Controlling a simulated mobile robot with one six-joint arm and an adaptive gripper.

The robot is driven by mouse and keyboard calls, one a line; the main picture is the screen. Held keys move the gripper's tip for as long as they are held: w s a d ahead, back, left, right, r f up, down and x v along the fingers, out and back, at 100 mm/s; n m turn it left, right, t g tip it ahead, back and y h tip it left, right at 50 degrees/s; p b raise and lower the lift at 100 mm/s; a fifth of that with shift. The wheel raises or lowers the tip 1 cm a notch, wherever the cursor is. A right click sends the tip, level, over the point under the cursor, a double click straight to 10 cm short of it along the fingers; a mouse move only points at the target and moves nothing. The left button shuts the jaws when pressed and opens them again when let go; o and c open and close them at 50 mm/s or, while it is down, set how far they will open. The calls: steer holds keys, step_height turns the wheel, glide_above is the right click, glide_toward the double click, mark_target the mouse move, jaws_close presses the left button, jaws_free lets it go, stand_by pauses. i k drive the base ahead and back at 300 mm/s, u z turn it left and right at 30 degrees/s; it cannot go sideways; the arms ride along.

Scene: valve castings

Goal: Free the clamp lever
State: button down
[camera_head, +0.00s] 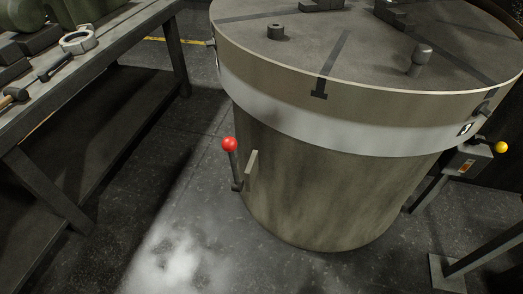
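A dark lever with a red ball knob (229,145) stands at the left side of a large round drum. It points up, tilted slightly, and its lower end meets a small bracket plate (251,171) on the drum wall. A second lever with a yellow ball knob (501,147) sticks out from a grey box (467,161) right of the drum. I cannot tell from the picture which one is the clamp lever. The drum (330,195) has a flat round top and a pale band around it. My gripper is not in view.
A dark workbench (105,47) with tools and a metal ring (78,40) stands at the left. Slotted blocks (393,14) and short posts (420,60) sit on the drum top. A dark metal stand (447,272) is at the lower right. Floor between bench and drum is clear.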

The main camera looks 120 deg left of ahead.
mark_target(229, 144)
steer(key=u, duration=0.1)
steer(key=i, duration=0.8)
steer(key=u, duration=3.55)
